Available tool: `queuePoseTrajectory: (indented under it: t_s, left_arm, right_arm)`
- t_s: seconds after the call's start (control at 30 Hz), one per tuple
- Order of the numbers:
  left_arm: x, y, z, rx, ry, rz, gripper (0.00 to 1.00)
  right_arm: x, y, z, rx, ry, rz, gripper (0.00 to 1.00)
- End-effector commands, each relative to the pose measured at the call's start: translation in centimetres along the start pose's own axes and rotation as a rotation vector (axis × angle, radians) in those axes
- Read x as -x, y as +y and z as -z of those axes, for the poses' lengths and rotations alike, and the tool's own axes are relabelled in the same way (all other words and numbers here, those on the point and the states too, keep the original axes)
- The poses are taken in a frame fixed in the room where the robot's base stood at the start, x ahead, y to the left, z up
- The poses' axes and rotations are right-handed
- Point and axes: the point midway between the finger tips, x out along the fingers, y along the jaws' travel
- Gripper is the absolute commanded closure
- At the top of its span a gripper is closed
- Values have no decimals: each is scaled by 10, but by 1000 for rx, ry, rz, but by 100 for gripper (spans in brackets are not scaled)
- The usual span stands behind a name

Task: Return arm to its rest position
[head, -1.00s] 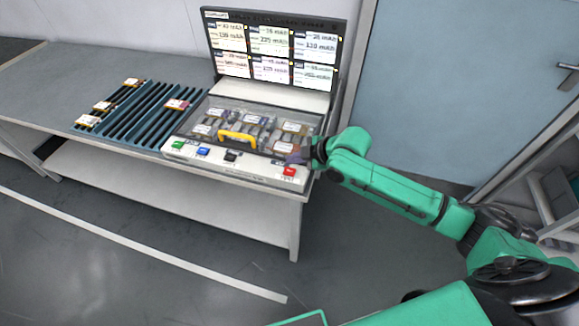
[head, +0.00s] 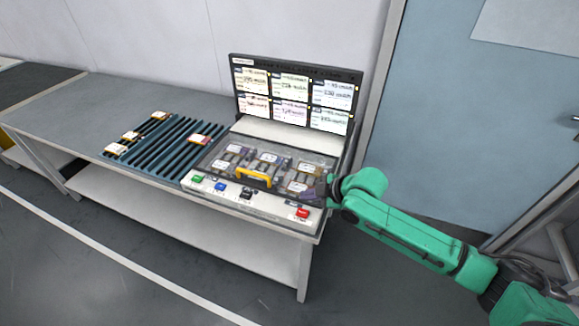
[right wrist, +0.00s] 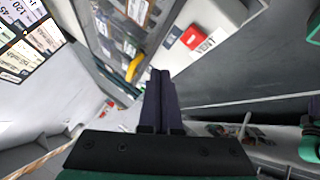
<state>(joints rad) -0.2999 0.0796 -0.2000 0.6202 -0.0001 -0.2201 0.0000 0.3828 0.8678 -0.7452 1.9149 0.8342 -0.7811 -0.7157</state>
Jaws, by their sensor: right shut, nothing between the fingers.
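My right arm, green, comes in from the right in the head view. Its gripper (head: 313,194) is at the right front corner of the tester (head: 268,207), partly hidden by the wrist. In the right wrist view the two dark fingers (right wrist: 160,80) lie together, shut and empty, with the tester's red button (right wrist: 192,38) ahead to the right. The tester holds several pouch cells (head: 269,159) under a clear cover with a yellow handle (head: 254,178). Whether the fingers touch the tester cannot be told. My left gripper is not in view.
The tester stands on a grey table (head: 110,101) beside a dark slotted rack (head: 165,145) with several cells. A screen (head: 291,95) rises behind the tester. A blue-grey door (head: 450,110) is at the right. Open floor lies in front of the table.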

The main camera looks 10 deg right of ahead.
Motion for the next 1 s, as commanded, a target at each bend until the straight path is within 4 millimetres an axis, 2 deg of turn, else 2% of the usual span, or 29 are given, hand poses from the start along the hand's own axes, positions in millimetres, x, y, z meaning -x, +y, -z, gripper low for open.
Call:
queuePoseTrajectory:
  t_s: [0.1,0.17,0.3,0.4,0.47,0.7,0.93,1.0]
  left_arm:
    - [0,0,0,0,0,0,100]
    - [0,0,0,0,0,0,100]
    - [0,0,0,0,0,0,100]
    - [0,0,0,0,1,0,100]
    - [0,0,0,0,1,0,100]
    - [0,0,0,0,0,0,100]
    - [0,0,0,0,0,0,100]
    - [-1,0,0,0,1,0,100]
  right_arm:
    - [0,-1,1,-2,1,2,100]
    - [-2,-9,6,-17,3,12,100]
    - [-4,-60,34,-175,-6,62,100]
    - [12,-90,34,-381,-73,61,100]
    - [24,-103,25,-503,-127,48,100]
    - [83,-153,-33,-930,-384,-29,100]
    - [138,-199,-79,-1215,-618,-104,100]
    - [112,-206,-91,-1200,-618,-91,100]
